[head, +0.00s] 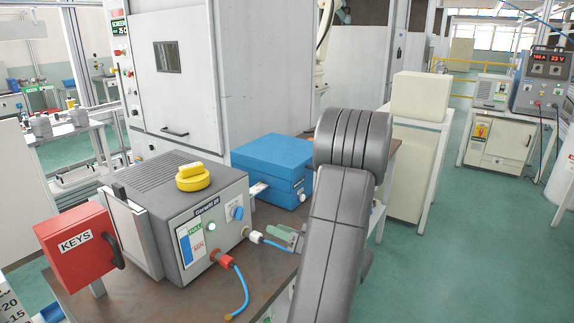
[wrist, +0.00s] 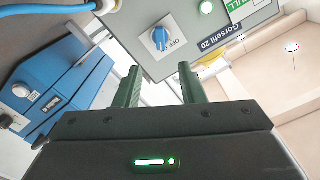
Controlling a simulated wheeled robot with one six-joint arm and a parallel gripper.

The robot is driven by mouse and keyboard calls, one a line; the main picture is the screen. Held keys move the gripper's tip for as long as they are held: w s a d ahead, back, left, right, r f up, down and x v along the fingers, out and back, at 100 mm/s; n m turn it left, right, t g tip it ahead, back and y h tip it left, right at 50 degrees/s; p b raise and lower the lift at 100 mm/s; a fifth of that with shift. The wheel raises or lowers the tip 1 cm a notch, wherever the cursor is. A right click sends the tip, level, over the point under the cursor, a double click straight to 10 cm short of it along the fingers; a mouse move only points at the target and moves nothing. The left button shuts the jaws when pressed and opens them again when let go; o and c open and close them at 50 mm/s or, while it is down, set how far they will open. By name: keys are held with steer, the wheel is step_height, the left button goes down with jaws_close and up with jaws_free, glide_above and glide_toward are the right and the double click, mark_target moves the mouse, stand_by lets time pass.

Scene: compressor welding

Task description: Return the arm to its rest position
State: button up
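My arm (head: 338,225) stands in the right middle of the head view, its thick grey links rising in front of the bench. In the wrist view my gripper (wrist: 160,88) shows two dark green fingers, parallel and apart, with nothing held between them. Beyond the fingertips is the front of the grey welding unit (wrist: 210,40), with its blue knob (wrist: 159,39) at OFF; the picture is turned over. In the head view the arm hides most of the gripper; a small greenish piece beside the arm may be a finger. I cannot tell whether the fingertips touch anything.
The grey unit (head: 165,195) carries a yellow knob-like piece (head: 192,177). A blue cable (head: 241,290) hangs from its front. A blue box (head: 270,170) stands behind on the brown bench (head: 190,300), a red KEYS box (head: 75,245) at left. Green floor (head: 470,240) at right is open.

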mark_target(243, 215)
steer(key=p+x, duration=0.1)
steer(key=x, duration=1.1)
steer(key=shift+p, duration=0.35)
